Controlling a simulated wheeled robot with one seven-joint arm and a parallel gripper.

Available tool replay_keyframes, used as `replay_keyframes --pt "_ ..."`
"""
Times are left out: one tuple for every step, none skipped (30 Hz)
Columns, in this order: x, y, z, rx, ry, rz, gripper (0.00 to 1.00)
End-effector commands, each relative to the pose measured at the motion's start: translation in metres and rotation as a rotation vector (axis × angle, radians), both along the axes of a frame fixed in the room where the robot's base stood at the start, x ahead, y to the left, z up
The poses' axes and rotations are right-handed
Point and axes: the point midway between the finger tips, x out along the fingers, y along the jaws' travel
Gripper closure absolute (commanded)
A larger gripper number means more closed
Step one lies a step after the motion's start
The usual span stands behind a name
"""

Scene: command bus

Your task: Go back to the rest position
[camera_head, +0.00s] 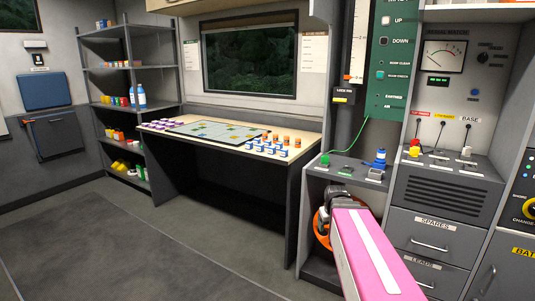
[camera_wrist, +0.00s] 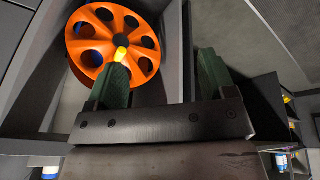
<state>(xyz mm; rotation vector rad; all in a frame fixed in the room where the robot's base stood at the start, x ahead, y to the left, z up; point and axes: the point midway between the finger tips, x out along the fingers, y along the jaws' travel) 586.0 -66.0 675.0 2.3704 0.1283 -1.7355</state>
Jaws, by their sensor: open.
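My gripper (camera_wrist: 163,72) is open, with its two green fingers apart and nothing seen between them. In the wrist view, an orange wheel (camera_wrist: 84,28) with round holes and a dark hub lies beyond the left finger. A yellow piece (camera_wrist: 121,54) shows at that finger's tip; I cannot tell if they touch. In the head view, part of the orange wheel (camera_head: 321,229) shows low in the opening under the small control shelf. My pink arm reaches toward it from the lower right, and my gripper's fingers cannot be made out there.
A control shelf (camera_head: 345,172) with switches and a blue knob (camera_head: 380,157) is above the arm's end. Drawers (camera_head: 430,233) stand close on the right. A desk (camera_head: 215,141) with a map and small pieces is to the left. The floor (camera_head: 120,240) at left is clear.

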Motion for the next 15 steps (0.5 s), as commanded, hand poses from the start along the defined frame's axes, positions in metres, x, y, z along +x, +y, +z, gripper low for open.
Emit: replay_keyframes --pt "-0.018 0.012 -0.018 0.018 0.045 -0.022 0.23" --pt "-0.026 0.019 -0.028 0.028 0.070 -0.039 0.23" --pt "-0.037 0.026 -0.039 0.040 0.101 -0.061 0.23" --pt "-0.046 0.031 -0.048 0.048 0.127 -0.076 0.23" --pt "-0.054 0.036 -0.055 0.054 0.149 -0.091 0.23" --pt "-0.064 0.042 -0.065 0.061 0.176 -0.111 0.23" --pt "-0.071 0.046 -0.071 0.065 0.197 -0.127 0.23" --pt "-0.078 0.050 -0.077 0.069 0.215 -0.139 0.23" --pt "-0.086 0.055 -0.084 0.072 0.236 -0.154 0.23" --pt "-0.091 0.057 -0.088 0.075 0.250 -0.165 0.23" --pt "-0.095 0.060 -0.091 0.077 0.263 -0.174 0.23" --pt "-0.100 0.062 -0.095 0.078 0.276 -0.184 0.23" --pt "-0.103 0.063 -0.098 0.080 0.284 -0.191 0.23" --pt "-0.105 0.064 -0.099 0.080 0.289 -0.196 0.23" --pt "-0.107 0.065 -0.101 0.081 0.295 -0.200 0.23"
